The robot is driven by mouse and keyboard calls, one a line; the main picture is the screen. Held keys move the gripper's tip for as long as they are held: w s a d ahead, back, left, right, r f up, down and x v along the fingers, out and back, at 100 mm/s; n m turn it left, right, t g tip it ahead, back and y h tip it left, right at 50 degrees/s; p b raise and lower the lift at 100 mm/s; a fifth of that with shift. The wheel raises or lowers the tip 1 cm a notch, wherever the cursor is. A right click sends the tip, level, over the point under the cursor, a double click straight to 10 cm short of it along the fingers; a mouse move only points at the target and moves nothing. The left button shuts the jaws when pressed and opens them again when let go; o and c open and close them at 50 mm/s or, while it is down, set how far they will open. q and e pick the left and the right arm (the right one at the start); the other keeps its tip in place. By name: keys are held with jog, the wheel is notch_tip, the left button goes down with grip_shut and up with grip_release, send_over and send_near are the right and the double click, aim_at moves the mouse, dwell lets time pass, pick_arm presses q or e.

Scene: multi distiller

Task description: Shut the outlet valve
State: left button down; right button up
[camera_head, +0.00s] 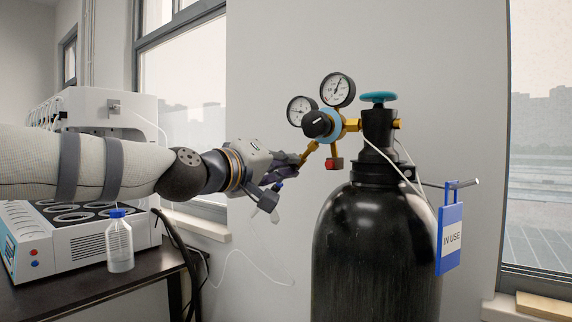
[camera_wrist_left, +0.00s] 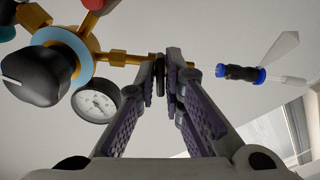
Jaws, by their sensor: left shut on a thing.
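The outlet valve (camera_wrist_left: 161,67) is a small dark knob on the thin brass outlet stem of the regulator. In the left wrist view the two fingers of my left gripper (camera_wrist_left: 167,72) are closed on it, one from each side, and cover part of it. In the head view my left gripper (camera_head: 284,176) is at the lower left end of the brass outlet stem (camera_head: 306,154), and its fingers hide the valve there. The regulator (camera_head: 337,123) has a large black knob (camera_head: 318,124) and two gauges, clear of the gripper. My right gripper is in neither view.
The black gas cylinder (camera_head: 372,245) stands upright with a teal handwheel (camera_head: 379,97) on top. A blue "IN USE" tag (camera_head: 451,237) hangs at its right. A bench (camera_head: 110,280) at left holds the distiller (camera_head: 85,245) and a blue-capped bottle (camera_head: 119,243). A thin tube leaves the outlet's blue fitting (camera_wrist_left: 240,72).

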pick_arm(q)
jog(key=shift+f+m, duration=0.15)
jog(key=shift+m, duration=0.45)
jog(key=c, duration=1.7)
grip_release()
jog(key=v, duration=1.2)
